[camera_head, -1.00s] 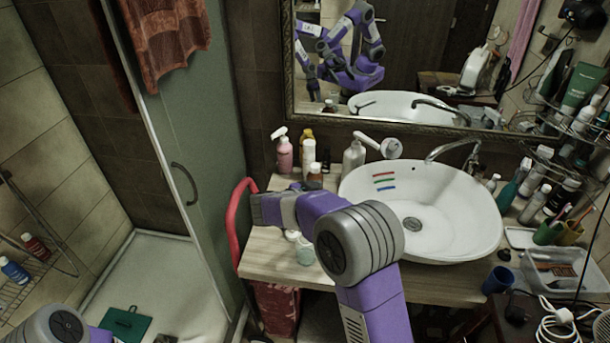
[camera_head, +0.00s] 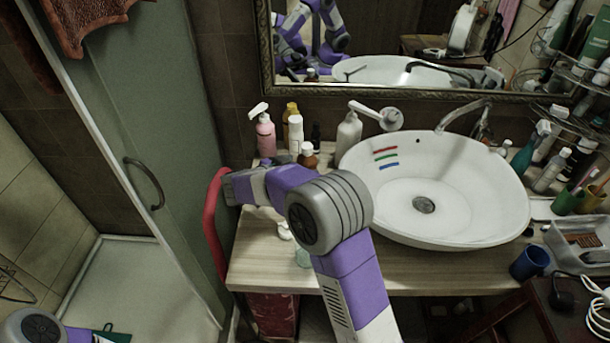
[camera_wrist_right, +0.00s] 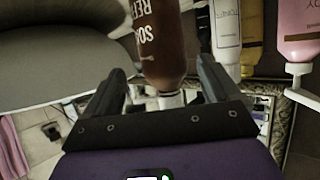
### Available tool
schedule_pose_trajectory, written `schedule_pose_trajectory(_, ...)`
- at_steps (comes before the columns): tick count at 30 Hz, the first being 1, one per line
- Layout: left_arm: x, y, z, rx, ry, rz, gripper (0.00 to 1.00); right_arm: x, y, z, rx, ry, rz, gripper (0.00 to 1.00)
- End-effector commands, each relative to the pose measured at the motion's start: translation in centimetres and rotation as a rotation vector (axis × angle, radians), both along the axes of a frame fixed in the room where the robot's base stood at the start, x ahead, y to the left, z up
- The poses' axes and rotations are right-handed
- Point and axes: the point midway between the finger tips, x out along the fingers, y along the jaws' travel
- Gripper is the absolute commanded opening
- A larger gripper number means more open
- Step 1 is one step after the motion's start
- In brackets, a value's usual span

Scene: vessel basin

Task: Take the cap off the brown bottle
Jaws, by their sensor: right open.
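The brown bottle (camera_head: 308,158) with a white cap (camera_head: 307,146) stands on the counter, left of the basin. The right wrist view shows the brown bottle (camera_wrist_right: 162,42) upside down in the picture, with its white cap (camera_wrist_right: 172,99) toward my palm. My right gripper (camera_wrist_right: 160,70) is open, with one finger on each side of the bottle's cap end. Gaps show on both sides, so neither finger appears to touch. In the head view my right forearm hides part of the counter in front of the bottle. My left gripper is not in view; only part of my left arm shows.
A pink pump bottle (camera_head: 265,135), a white bottle (camera_head: 296,133) and a yellow bottle stand close behind and left. A grey-white pump bottle (camera_head: 348,133) and the basin (camera_head: 470,205) are to the right. The mirror (camera_head: 395,65) is behind.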

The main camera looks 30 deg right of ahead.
Motion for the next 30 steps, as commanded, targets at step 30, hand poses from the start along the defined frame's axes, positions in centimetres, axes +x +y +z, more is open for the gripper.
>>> schedule_pose_trajectory(30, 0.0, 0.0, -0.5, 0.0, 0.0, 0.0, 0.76, 2.5, -5.7, -3.0, 0.0, 0.0, -0.001, 0.57)
